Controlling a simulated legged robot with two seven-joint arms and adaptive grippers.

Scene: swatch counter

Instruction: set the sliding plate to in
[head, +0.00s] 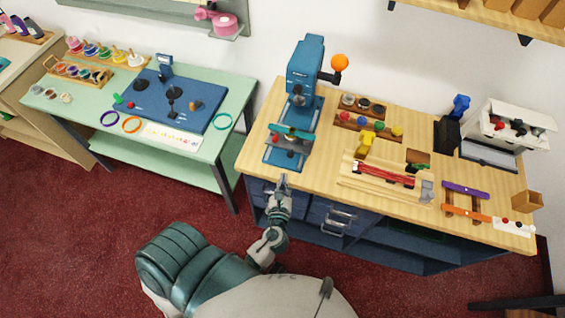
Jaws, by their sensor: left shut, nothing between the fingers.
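A blue press (304,75) with an orange ball on its lever stands at the left end of the wooden counter (250,150). Low on its front is a grey plate (291,147) with small knobs, under a teal bar (291,132). This looks like the sliding plate, but how far it is in or out is too small to tell. My left gripper (284,181) is shut and empty, at the counter's front edge just in front of the press base, apart from the plate. My right gripper is not in view.
Racks of coloured knobs (368,122), a wooden guide with a red strip (385,174) and a white machine (495,125) stand further right on the counter. Blue drawers with metal handles (341,217) are below. A green table (160,100) stands at left.

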